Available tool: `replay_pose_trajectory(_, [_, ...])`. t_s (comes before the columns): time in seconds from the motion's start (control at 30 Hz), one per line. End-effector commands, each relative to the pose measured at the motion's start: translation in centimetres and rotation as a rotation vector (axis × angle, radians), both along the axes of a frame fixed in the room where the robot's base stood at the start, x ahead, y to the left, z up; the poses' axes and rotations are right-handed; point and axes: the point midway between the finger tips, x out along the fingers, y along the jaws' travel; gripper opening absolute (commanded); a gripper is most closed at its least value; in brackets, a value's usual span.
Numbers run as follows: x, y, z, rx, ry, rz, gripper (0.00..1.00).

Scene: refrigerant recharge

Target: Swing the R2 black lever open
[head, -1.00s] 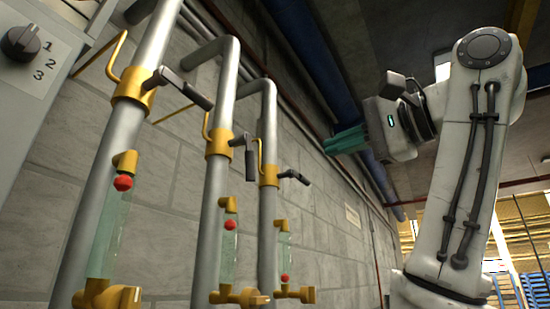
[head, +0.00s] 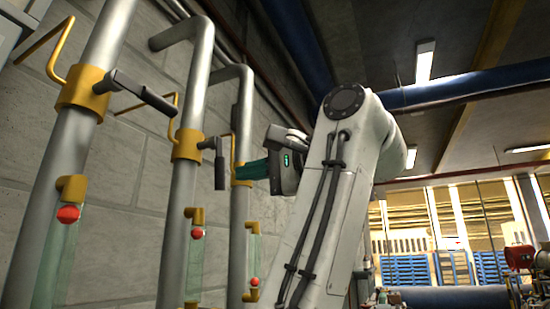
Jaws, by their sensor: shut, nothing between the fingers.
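Three grey pipes stand along the wall, each with a yellow valve collar. No R2 label is readable. The near pipe's black lever (head: 140,92) points right and slightly down. The middle pipe's black lever (head: 219,165) hangs nearly straight down beside its yellow collar (head: 187,145). The far pipe's collar (head: 239,182) is partly covered by my gripper, and its lever is hidden. My gripper (head: 240,171) has teal fingers, shut and empty, pointing left across the far pipe. They are just right of the middle lever in the picture; I cannot tell whether they touch anything.
Yellow bent rods (head: 50,50) stick out behind the collars. Below are sight glasses with red balls (head: 68,214). The block wall (head: 115,200) is close behind the pipes. A dark blue overhead pipe (head: 470,84) crosses the ceiling. The hall opens at right, with blue pallets (head: 405,270).

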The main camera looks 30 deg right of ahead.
Motion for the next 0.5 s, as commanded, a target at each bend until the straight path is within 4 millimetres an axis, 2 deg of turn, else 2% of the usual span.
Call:
replay_pose_trajectory(0.2, [0.47,1.33,-0.08,0.0,-0.001,0.0,0.0])
replay_pose_trajectory(0.5, [0.5,1.41,-0.16,0.001,0.0,0.0,0.0])
